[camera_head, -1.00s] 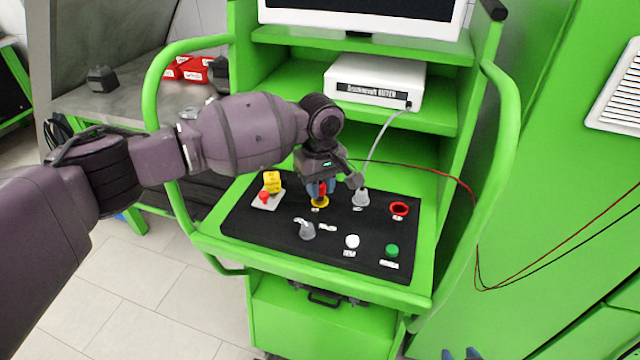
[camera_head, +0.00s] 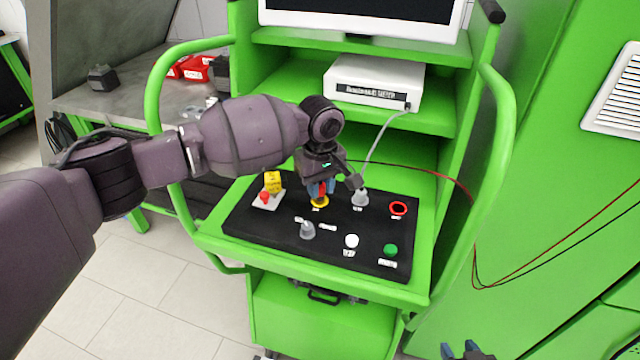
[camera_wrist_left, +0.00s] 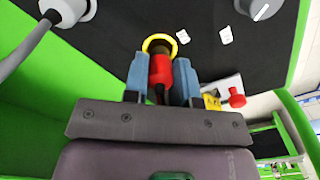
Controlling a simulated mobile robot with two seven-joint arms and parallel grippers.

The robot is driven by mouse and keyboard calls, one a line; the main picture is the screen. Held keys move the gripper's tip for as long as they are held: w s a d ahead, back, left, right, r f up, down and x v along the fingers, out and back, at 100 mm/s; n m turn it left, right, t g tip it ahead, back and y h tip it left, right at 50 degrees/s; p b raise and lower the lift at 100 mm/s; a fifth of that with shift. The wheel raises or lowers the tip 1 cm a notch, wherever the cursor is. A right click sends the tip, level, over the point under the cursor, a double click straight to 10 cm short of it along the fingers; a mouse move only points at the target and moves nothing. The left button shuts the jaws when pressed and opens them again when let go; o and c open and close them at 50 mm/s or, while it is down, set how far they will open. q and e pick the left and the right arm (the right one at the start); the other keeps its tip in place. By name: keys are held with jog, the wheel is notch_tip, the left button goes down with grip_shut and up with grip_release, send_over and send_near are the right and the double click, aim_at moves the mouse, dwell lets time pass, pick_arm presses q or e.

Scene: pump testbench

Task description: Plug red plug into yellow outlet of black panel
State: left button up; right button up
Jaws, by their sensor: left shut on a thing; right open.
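My left gripper (camera_head: 320,188) is shut on the red plug (camera_wrist_left: 161,72), which sits between its two blue fingers in the left wrist view. The plug's front end is at the yellow outlet (camera_wrist_left: 160,42) of the black panel (camera_head: 290,240). It overlaps the ring's near side, and I cannot tell how deep it sits. In the head view the yellow outlet (camera_head: 319,203) shows just below the fingers. My right gripper (camera_head: 467,350) shows only at the bottom edge of the head view, open and empty, away from the panel.
A grey plug with a cable (camera_head: 360,197) stands right of my left gripper. A red ring outlet (camera_head: 398,208), a grey knob (camera_head: 307,230), a white button (camera_head: 351,241), a green button (camera_head: 390,250) and a yellow-and-red switch (camera_head: 270,188) are on the panel. Green rails flank it.

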pick_arm(q)
jog(key=shift+f, duration=0.1)
pick_arm(e)
jog(key=shift+s+f, duration=0.1)
jog(key=shift+s, duration=0.1)
pick_arm(q)
jog(key=shift+f, duration=0.2)
pick_arm(e)
jog(key=shift+s+d+f, duration=0.1)
jog(key=shift+s+f, duration=0.1)
jog(key=shift+s, duration=0.1)
pick_arm(q)
jog(key=shift+f, duration=0.15)
jog(key=shift+f, duration=0.1)
pick_arm(e)
jog(key=shift+w, duration=0.1)
pick_arm(q)
jog(key=shift+f, duration=0.15)
pick_arm(e)
jog(key=shift+w+r, duration=0.15)
jog(key=shift+w, duration=0.15)
pick_arm(q)
jog(key=shift+f, duration=0.3)
pick_arm(e)
jog(key=shift+s, duration=0.15)
